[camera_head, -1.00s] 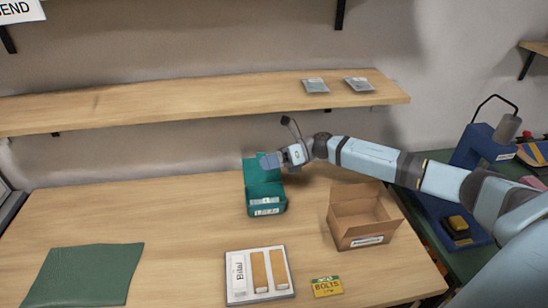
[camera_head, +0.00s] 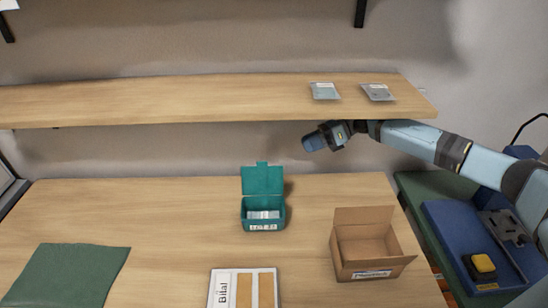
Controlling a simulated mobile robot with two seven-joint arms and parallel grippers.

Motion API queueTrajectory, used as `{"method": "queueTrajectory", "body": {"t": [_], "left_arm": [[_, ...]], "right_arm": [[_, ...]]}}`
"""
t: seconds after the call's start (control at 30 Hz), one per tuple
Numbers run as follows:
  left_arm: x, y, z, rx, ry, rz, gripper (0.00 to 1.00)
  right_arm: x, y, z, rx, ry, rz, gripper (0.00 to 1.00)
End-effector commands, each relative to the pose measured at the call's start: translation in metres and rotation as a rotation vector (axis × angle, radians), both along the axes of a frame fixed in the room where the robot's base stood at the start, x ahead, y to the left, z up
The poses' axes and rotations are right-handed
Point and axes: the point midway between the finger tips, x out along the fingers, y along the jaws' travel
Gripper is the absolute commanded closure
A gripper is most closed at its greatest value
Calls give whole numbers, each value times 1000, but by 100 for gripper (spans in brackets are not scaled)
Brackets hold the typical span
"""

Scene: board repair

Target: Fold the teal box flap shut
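The teal box (camera_head: 264,223) stands on the wooden table near its back edge, left of the cardboard box. Its flap (camera_head: 262,180) stands upright at the back, with a small tab on top, so the box is open. A pale item (camera_head: 264,214) shows inside. My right gripper (camera_head: 308,143) is up and to the right of the flap, apart from it, just below the shelf. It points left, and its fingers are too small and end-on to tell if they are open. My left gripper is not in view.
An open cardboard box (camera_head: 368,257) stands at the right. A tray with a name label (camera_head: 225,290) is at the front, and a green mat (camera_head: 65,275) at the left. A shelf (camera_head: 200,101) overhangs the back. The table left of the teal box is clear.

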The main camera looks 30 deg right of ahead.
Motion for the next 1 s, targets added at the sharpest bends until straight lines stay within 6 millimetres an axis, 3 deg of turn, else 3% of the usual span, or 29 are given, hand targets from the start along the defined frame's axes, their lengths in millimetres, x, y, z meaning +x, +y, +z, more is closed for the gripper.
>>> {"method": "queueTrajectory", "body": {"t": [0.3, 0.5, 0.7, 1.0], "left_arm": [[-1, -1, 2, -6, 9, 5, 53], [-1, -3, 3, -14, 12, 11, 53], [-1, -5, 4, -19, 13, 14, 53], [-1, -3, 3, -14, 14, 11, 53]], "right_arm": [[18, 63, -23, 4, 1, 2, 71], [27, 91, -34, 3, 0, 1, 71], [31, 103, -40, 2, 1, 0, 71], [31, 105, -41, 1, 0, -1, 74]]}}
